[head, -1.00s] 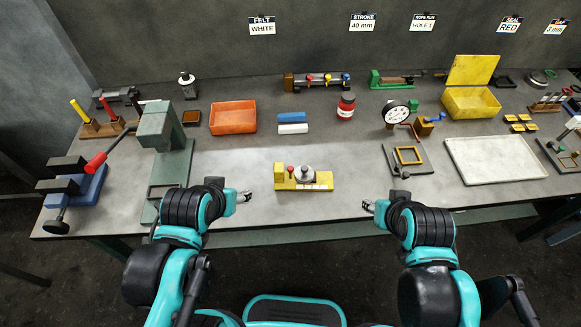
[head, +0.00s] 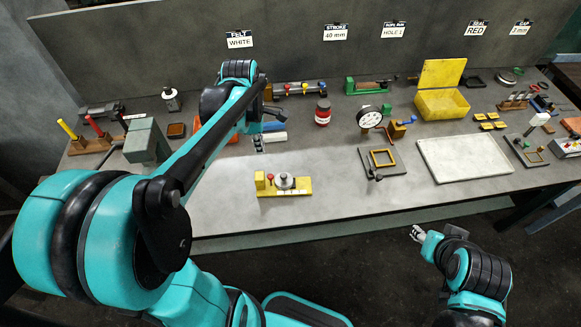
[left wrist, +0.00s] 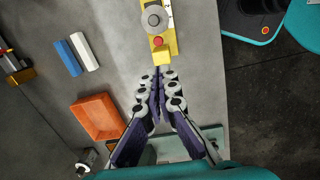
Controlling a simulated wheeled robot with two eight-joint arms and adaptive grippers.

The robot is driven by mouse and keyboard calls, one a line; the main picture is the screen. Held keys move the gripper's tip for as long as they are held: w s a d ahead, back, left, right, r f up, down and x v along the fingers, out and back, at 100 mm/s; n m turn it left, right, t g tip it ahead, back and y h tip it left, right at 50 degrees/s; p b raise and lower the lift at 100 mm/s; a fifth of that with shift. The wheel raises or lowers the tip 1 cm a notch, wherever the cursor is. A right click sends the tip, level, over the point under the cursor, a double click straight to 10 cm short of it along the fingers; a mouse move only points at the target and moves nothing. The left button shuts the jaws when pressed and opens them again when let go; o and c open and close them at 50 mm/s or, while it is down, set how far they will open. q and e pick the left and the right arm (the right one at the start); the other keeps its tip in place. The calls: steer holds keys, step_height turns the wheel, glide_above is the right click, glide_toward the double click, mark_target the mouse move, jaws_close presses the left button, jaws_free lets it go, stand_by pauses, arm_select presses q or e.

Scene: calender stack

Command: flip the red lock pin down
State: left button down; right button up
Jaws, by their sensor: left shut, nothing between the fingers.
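The red lock pin (head: 270,177) stands up with a round red head near the left end of a yellow fixture (head: 298,187). Beside it on the fixture is a round grey piece (head: 285,181) with a knob. In the left wrist view the pin's red head (left wrist: 158,41) shows from above, near the fixture's yellow end block (left wrist: 161,56). My left gripper (head: 258,146) is shut and empty, behind the fixture's left end. In the left wrist view its fingertips (left wrist: 160,72) point at that end block; contact is unclear. My right gripper (head: 416,233) is off the table's front edge, its jaws too small to judge.
An orange tray (left wrist: 98,118) and blue (left wrist: 68,58) and white (left wrist: 84,51) blocks lie beside my left gripper. A red jar (head: 323,113), a dial gauge stand (head: 369,119) and a white tray (head: 423,163) stand to the right. The table around the fixture's front is clear.

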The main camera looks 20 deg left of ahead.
mark_target(270, 176)
arm_select(q)
steer(key=shift+w+d+f+n, duration=0.1)
steer(key=shift+w+d+n, duration=0.05)
steer(key=shift+w+n, duration=0.35)
arm_select(e)
steer(key=shift+s+d+r, duration=0.1)
steer(key=shift+s+d, duration=0.1)
steer(key=shift+d, duration=0.2)
arm_select(q)
steer(key=f+b, duration=0.1)
steer(key=f, duration=0.3)
steer(key=f+b, duration=0.2)
steer(key=f, duration=0.3)
steer(key=f+b, duration=0.1)
steer(key=f, duration=0.4)
steer(key=shift+w+d+b, duration=0.3)
steer(key=shift+w, duration=0.1)
arm_select(e)
step_height(270, 176, down, 5)
steer(key=shift+r, duration=0.15)
